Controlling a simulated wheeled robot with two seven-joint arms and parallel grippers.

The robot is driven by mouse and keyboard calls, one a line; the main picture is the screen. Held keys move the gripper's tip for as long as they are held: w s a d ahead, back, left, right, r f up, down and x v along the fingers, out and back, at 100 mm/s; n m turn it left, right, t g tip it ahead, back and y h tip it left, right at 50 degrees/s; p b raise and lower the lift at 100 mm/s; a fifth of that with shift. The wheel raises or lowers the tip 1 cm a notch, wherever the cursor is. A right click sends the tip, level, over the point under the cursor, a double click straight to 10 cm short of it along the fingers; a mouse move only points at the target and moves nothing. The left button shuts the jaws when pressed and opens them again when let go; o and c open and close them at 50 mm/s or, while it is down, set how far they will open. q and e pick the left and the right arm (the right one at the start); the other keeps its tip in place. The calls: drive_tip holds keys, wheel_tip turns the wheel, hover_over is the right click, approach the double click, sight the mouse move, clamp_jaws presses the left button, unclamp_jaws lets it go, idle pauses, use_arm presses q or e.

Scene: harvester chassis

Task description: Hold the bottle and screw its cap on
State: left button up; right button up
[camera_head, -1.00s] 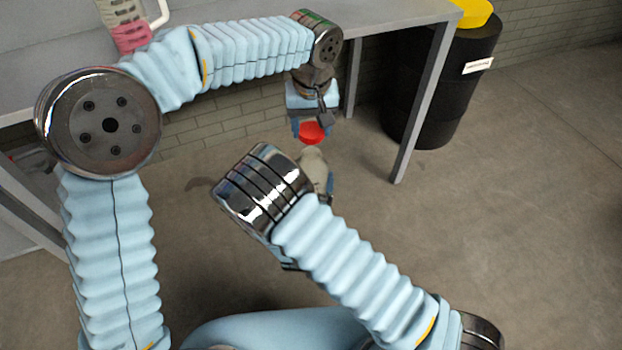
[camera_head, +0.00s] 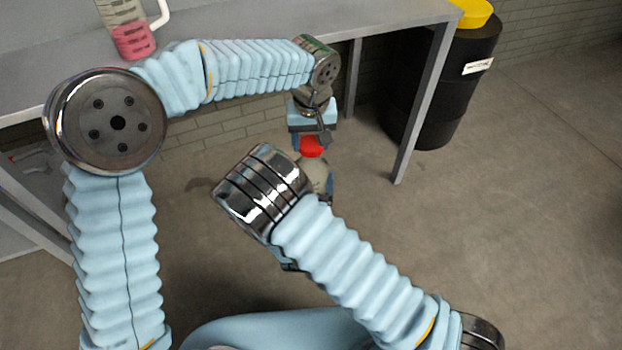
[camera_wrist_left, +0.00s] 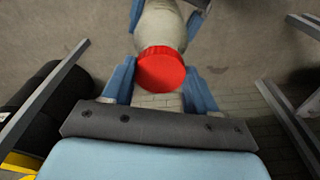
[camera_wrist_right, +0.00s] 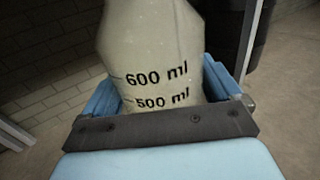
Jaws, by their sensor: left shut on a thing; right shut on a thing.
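The red cap (camera_head: 312,147) is at the top of the pale bottle (camera_head: 316,167), below my left gripper (camera_head: 312,139). In the left wrist view the cap (camera_wrist_left: 160,68) sits between the two blue fingers of my left gripper (camera_wrist_left: 158,90), which is shut on it. The bottle's body (camera_wrist_left: 160,25) shows beyond the cap. I cannot tell whether the cap is seated on the neck, which is hidden. In the right wrist view my right gripper (camera_wrist_right: 165,95) is shut on the bottle (camera_wrist_right: 155,45), which has 600 ml and 500 ml marks.
A grey table (camera_head: 385,18) stands at the back, its leg (camera_head: 425,100) right of the bottle. A measuring jug with pink liquid (camera_head: 130,38) stands on it. A black barrel (camera_head: 465,60) with a yellow top stands at the right. Floor is clear at right.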

use_arm(q)
drive_tip(key=shift+s+r, duration=0.1)
drive_tip(key=shift+s, duration=0.05)
idle(0.3)
drive_tip(key=shift+f, duration=0.95)
drive_tip(key=shift+f, duration=0.5)
